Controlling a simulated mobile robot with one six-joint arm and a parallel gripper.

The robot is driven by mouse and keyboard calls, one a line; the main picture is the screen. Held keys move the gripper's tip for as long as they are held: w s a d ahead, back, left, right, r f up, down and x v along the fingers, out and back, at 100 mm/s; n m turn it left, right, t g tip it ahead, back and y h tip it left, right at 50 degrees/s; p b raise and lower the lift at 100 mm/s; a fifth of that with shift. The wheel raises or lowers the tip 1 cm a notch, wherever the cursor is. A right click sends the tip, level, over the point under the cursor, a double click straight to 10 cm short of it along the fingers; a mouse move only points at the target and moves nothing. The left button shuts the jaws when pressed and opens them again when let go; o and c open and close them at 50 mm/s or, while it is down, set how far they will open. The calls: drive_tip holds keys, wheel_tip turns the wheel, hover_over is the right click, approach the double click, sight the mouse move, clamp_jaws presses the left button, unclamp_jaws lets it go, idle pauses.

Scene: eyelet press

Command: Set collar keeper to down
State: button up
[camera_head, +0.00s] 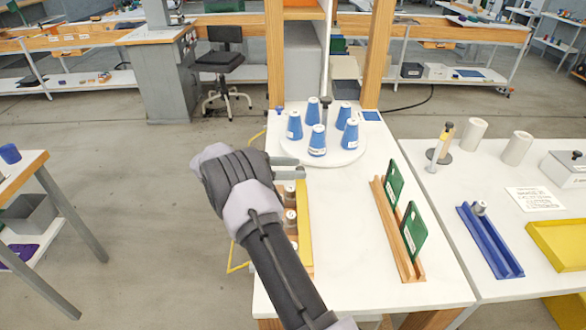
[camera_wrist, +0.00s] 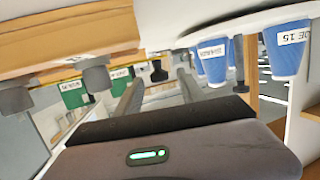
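I cannot pick out with certainty which part is the collar keeper, nor its position. My gripper (camera_head: 300,168) is over the table's left side, at the front left of the round white turntable (camera_head: 350,155). Its two fingers are apart, and I see nothing held between them; they also show in the wrist view (camera_wrist: 160,92). In the wrist view a small dark knob-shaped part (camera_wrist: 158,72) appears beyond the gap between the fingers. Several blue cones (camera_head: 317,140) stand around a dark-topped central post (camera_head: 325,108) on the turntable.
A wooden rack with metal cylinders (camera_head: 291,218) lies below my gripper, partly hidden by my arm. Green plates (camera_head: 413,232) stand in a wooden holder to the right. Wooden uprights (camera_head: 379,55) rise behind the turntable. The white tabletop (camera_head: 345,230) between rack and holder is clear.

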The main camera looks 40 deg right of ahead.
drive_tip(key=p+v, duration=0.4)
drive_tip(key=v, duration=1.3)
drive_tip(key=shift+a, duration=0.2)
drive_tip(key=shift+w+r, duration=0.15)
